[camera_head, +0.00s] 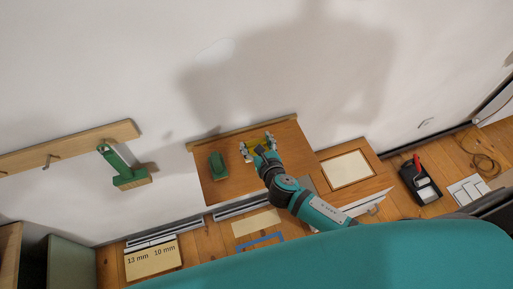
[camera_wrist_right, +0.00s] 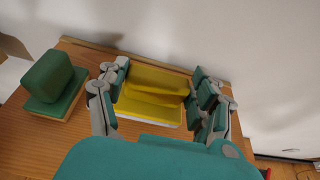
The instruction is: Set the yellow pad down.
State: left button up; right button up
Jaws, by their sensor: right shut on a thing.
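The yellow pad (camera_wrist_right: 151,99) sits between the two fingers of my right gripper (camera_wrist_right: 160,100) in the right wrist view, with a pale layer along its lower edge. In the head view the yellow pad (camera_head: 261,148) is partly hidden by the right gripper (camera_head: 259,147), which is shut on it. The pad is over the wooden table top (camera_head: 225,190), near its back edge. I cannot tell whether it touches the wood. My left gripper does not show.
A green pad (camera_head: 217,165) lies on the table left of the gripper; it also shows in the right wrist view (camera_wrist_right: 52,79). A green tool (camera_head: 123,168) hangs by the wall rail (camera_head: 75,146). A black tray (camera_head: 420,182) stands on the floor at right.

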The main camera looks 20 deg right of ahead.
notch_tip(320, 180, down, 3)
jog(key=shift+r, duration=0.2)
jog(key=shift+f+b, duration=0.3)
jog(key=shift+f, duration=0.05)
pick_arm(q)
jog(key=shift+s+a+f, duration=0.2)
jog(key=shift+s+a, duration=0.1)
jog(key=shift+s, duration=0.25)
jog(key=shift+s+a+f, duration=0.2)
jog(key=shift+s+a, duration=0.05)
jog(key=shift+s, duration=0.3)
pick_arm(e)
jog(key=shift+f, duration=0.15)
jog(key=o, duration=1.2)
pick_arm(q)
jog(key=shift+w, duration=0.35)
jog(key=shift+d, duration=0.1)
